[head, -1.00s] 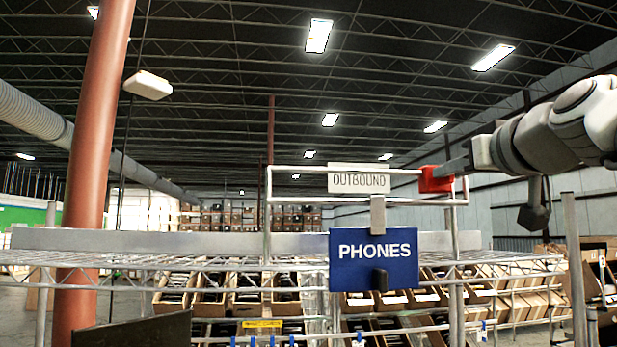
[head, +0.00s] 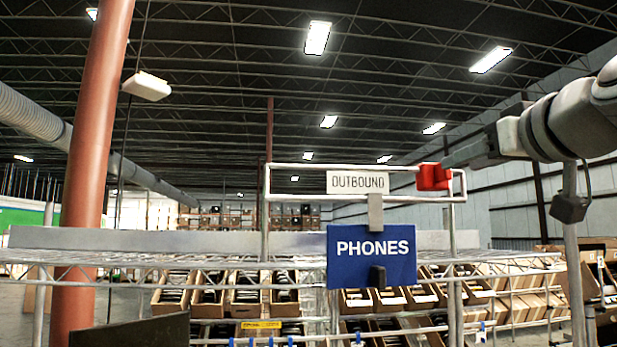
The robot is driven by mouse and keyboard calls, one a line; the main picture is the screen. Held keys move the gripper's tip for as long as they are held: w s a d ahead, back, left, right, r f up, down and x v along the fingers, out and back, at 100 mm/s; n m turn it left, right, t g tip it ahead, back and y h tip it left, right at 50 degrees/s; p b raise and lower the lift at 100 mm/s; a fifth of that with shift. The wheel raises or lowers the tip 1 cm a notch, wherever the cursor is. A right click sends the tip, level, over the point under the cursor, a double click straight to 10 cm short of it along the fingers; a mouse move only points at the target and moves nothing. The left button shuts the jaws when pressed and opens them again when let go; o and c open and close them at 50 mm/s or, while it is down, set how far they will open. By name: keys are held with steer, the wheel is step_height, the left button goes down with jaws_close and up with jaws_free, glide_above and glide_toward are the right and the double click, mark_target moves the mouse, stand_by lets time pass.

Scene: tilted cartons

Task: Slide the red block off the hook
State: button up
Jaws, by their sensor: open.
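The red block (head: 433,177) sits on the upper white rail of the frame, near its right end. It looks hooked over the rail, with a notch in its shape. My gripper (head: 452,160) is open at the upper right, its fingers pointing left, just right of and slightly above the block. Whether a fingertip still touches the block I cannot tell. The white rail frame (head: 300,168) also carries an OUTBOUND sign (head: 358,183) left of the block. I cannot make out a separate hook.
A blue PHONES sign (head: 371,255) hangs below the OUTBOUND sign on a grey bracket. A wire shelf (head: 120,262) with tilted cartons (head: 250,290) below runs across the front. A red column (head: 98,160) stands at the left. The air above the rail is free.

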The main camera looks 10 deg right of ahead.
steer(key=s+b, duration=0.1)
steer(key=s, duration=1.2)
steer(key=shift+d, duration=0.25)
steer(key=w+a+f+g, duration=0.2)
steer(key=a+f, duration=0.1)
steer(key=f, duration=0.5)
steer(key=w+a+f+g+y, duration=0.1)
steer(key=w+a+f+g, duration=0.15)
steer(key=f, duration=0.45)
steer(key=w+a+f+g, duration=0.2)
steer(key=a+f, duration=0.2)
steer(key=f, duration=0.4)
steer(key=s+a+f+g, duration=0.1)
steer(key=s+f+g, duration=0.1)
steer(key=f, duration=0.7)
steer(key=s+a+f+g+h, duration=0.1)
steer(key=s+a+f+g, duration=0.1)
steer(key=f, duration=0.7)
steer(key=s+a+f+g, duration=0.2)
steer(key=s+f, duration=0.1)
steer(key=f, duration=0.6)
steer(key=shift+a+f+h, duration=0.2)
steer(key=shift+f+h, duration=0.1)
steer(key=shift+f, duration=0.05)
